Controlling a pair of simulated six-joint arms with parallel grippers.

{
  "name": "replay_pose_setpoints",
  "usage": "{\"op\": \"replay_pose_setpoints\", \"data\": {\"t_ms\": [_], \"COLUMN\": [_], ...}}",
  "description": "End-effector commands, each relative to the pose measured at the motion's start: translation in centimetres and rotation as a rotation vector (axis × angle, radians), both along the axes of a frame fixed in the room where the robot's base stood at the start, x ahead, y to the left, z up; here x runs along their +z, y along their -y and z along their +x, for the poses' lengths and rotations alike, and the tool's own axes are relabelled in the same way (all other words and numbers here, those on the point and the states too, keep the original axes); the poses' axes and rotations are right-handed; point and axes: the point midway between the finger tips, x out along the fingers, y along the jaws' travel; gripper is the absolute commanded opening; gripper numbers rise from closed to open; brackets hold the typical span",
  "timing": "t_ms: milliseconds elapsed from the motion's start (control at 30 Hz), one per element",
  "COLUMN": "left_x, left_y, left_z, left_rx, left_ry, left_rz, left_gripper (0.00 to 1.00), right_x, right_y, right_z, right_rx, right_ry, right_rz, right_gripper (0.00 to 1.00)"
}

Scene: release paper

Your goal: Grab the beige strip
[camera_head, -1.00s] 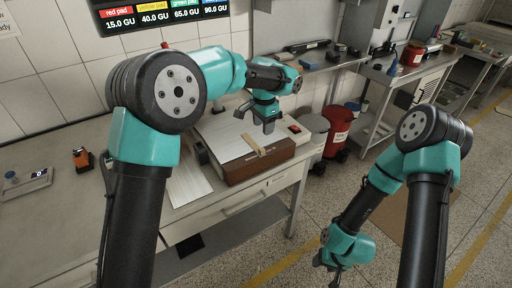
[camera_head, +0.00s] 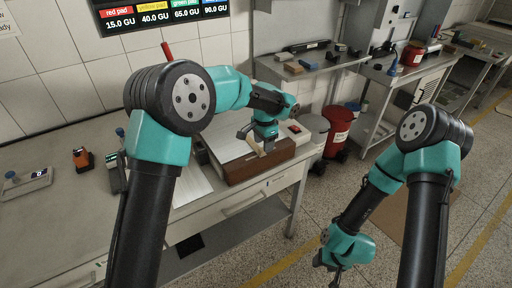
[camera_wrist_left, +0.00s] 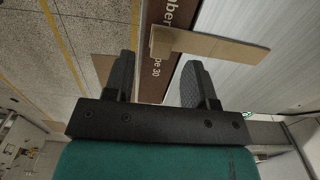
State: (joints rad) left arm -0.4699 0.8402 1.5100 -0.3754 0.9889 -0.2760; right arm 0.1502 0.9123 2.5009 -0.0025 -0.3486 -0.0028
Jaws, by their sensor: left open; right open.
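The beige strip (camera_wrist_left: 215,46) lies across the white top of a brown box (camera_head: 238,171), and its near end hangs over the box's front edge. In the head view the strip (camera_head: 252,142) is partly hidden by my left gripper. My left gripper (camera_head: 257,143) is open just above the strip. In the left wrist view the fingers of my left gripper (camera_wrist_left: 158,75) are apart, with the strip's overhanging end just beyond and between their tips; nothing is held. My right gripper (camera_head: 337,272) is open and empty, low over the floor at the right.
White paper sheets (camera_head: 192,184) lie left of the box on the table (camera_head: 60,225). An orange device (camera_head: 82,159) and a small scale (camera_head: 28,183) stand at the far left. A red bin (camera_head: 338,130) is on the floor behind. A shelf (camera_head: 305,66) runs along the wall.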

Motion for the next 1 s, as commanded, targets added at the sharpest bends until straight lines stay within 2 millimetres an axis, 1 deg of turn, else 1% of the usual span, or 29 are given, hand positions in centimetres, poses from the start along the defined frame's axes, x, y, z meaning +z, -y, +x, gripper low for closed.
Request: {"op": "replay_pose_setpoints", "data": {"t_ms": [33,100,200,700,767,1000], "left_x": [-0.9,-1.8,-2.5,-2.6,-2.6,-2.6], "left_y": [0.0,0.0,0.0,0.1,0.1,0.1], "left_z": [0.0,0.0,0.0,0.0,0.0,0.0], "left_rx": [0.0,0.0,0.0,0.0,0.0,0.0], "left_ry": [-0.003,-0.003,-0.001,0.001,0.001,0.001], "left_rz": [0.001,0.001,-0.001,-0.001,-0.001,-0.001], "left_gripper": [0.51,0.51,0.51,0.51,0.46,0.23], "right_x": [0.0,0.0,0.0,0.0,0.0,0.0], "right_y": [0.0,0.0,0.0,0.0,0.0,0.0], "right_z": [0.0,0.0,0.0,0.0,0.0,0.0], "right_rx": [0.0,0.0,0.0,0.0,0.0,0.0], "right_ry": [0.0,0.0,0.0,0.0,0.0,0.0], "right_rz": [0.0,0.0,0.0,0.0,0.0,0.0], "right_gripper": [0.52,0.52,0.52,0.52,0.52,0.52]}}
